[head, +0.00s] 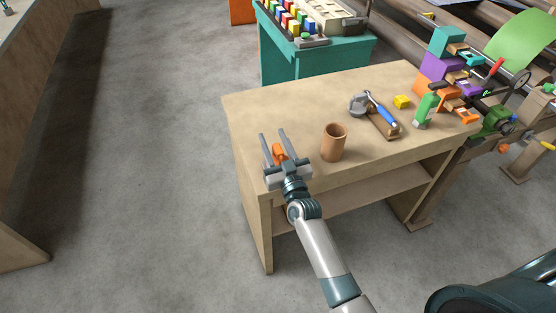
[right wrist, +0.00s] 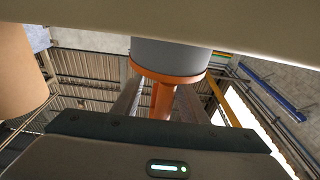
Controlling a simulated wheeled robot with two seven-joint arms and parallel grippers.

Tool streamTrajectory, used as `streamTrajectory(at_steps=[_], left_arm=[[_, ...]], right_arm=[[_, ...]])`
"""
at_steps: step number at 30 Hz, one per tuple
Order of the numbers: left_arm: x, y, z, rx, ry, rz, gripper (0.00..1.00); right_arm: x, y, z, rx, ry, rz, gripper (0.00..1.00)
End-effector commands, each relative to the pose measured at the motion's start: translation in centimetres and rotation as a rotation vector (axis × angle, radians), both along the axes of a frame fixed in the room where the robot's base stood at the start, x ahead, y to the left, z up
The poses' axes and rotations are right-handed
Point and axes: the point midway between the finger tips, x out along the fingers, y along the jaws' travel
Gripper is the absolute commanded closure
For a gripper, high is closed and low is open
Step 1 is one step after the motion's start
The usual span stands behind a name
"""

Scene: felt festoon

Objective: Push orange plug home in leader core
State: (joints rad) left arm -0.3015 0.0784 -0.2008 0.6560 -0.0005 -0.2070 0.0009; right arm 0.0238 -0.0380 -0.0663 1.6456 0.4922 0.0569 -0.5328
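The orange plug (right wrist: 158,101) has an orange stem, an orange flange and a grey cylindrical body. In the head view its orange part (head: 278,153) shows near the table's front left corner, partly hidden by my right gripper (head: 274,135). That gripper's two fingers lie on either side of the stem and look apart from it; the gripper (right wrist: 158,95) seems open. The leader core, taken to be the brown tube (head: 333,143), stands upright with its open end up, to the right of the gripper. It also shows at the left of the right wrist view (right wrist: 20,75). My left gripper is not visible.
A teal bench (head: 318,62) stands behind.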

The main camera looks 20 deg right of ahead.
Motion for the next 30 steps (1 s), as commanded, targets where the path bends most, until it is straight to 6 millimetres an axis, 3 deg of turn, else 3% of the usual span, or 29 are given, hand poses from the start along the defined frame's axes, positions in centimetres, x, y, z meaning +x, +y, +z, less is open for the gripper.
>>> streamTrajectory(at_steps=[2,3,7,8,20,30], left_arm=[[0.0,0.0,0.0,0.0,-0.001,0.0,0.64],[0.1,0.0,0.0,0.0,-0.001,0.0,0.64],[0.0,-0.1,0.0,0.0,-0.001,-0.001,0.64],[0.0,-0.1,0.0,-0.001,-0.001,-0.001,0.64],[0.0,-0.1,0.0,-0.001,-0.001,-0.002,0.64],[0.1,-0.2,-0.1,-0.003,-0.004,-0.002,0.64]], right_arm=[[0.0,0.0,0.0,0.0,0.0,0.0,0.61],[0.0,0.0,0.0,0.0,0.0,0.0,0.66],[0.0,0.0,0.0,0.0,0.0,0.0,0.97],[0.0,0.0,0.0,0.0,0.0,0.0,1.0],[0.0,0.0,0.5,0.001,-0.003,-0.001,1.0],[0.0,0.0,4.8,0.002,-0.006,-0.002,1.0]])
